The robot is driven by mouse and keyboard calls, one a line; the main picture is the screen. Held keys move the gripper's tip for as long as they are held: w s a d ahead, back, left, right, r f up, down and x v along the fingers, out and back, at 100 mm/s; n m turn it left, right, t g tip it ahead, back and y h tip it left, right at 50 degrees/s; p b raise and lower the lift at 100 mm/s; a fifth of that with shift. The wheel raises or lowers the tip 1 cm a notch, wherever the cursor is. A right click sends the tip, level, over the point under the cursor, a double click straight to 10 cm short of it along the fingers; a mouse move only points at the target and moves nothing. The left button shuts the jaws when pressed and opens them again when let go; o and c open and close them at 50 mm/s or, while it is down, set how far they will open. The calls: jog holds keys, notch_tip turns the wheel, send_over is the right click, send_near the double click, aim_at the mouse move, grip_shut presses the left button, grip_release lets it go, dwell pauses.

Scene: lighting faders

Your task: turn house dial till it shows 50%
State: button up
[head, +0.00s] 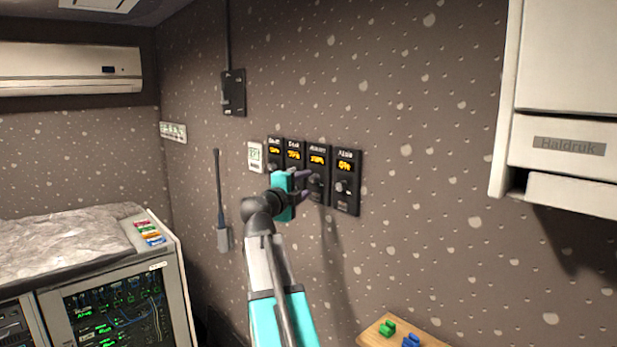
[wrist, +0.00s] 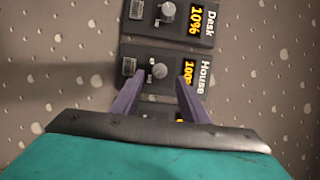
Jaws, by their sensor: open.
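The House panel (head: 317,158) is a black plate on the wall with a small amber display. In the wrist view the House panel (wrist: 133,53) reads 100%. Its round grey dial (wrist: 158,70) lies between the tips of my gripper (wrist: 160,80). The two purple fingers are open, one on each side of the dial, with gaps visible; I cannot tell how deep they reach. In the head view my gripper (head: 308,184) is in front of the House panel and partly hides its lower half and dial.
The Desk panel (wrist: 187,30) reads 10% and sits close beside the House panel. The Aisle panel (head: 346,180) reads 0% at the right. A white cabinet (head: 560,150) juts out at far right, and a wooden shelf (head: 385,337) is below.

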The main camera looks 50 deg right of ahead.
aim_at(312, 180)
jog(key=shift+p+x, duration=0.95)
jog(key=shift+x, duration=1.25)
